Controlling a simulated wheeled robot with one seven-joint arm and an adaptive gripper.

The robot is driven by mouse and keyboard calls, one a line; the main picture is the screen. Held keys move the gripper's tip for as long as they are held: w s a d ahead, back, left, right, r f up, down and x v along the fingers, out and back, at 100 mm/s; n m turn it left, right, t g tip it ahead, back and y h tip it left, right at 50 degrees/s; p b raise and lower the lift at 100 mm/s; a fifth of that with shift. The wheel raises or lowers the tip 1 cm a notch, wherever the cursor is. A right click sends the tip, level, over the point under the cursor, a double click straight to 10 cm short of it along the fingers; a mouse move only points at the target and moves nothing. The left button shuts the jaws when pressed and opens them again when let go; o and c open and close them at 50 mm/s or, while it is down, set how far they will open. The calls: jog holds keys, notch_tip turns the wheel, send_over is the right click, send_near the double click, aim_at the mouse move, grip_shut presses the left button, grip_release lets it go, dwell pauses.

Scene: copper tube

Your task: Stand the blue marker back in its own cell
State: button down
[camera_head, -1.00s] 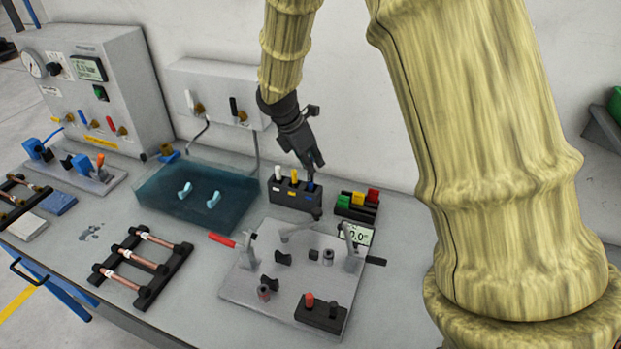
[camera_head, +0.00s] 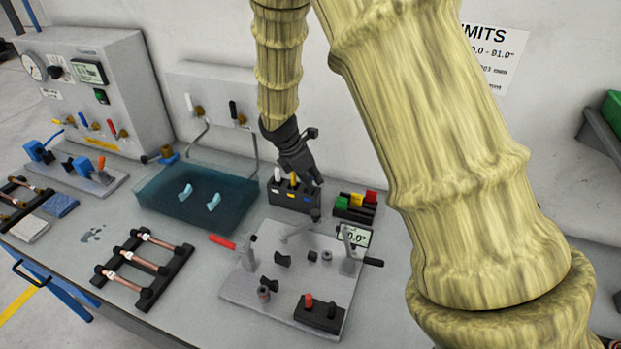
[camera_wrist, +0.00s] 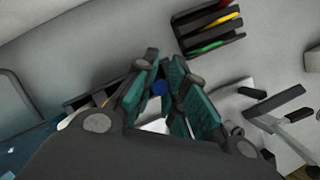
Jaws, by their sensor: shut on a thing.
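The black marker holder (camera_head: 292,205) stands on the bench behind the bending plate. The white marker (camera_head: 277,175) and the yellow marker (camera_head: 292,180) stand upright in its left and middle cells. My gripper (camera_head: 314,181) is at the holder's right end, over the cell with the blue label. In the wrist view, my gripper (camera_wrist: 161,100) is shut on the blue marker (camera_wrist: 159,88), whose round blue end shows between the teal finger pads. The fingers hide most of the marker, so I cannot tell how deep it sits in the cell.
A small black rack (camera_head: 355,208) with green, yellow and red pieces stands close on the right. The water bath (camera_head: 160,205) is to the left. The grey bending plate (camera_head: 240,285) with its levers and a display (camera_head: 354,237) lies in front.

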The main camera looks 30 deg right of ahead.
jog(key=shift+f, duration=0.15)
jog(key=c, duration=1.7)
grip_release()
jog(key=shift+c, duration=0.2)
jog(key=b+v, duration=0.2)
jog(key=v, duration=1)
jog(key=shift+r, duration=0.25)
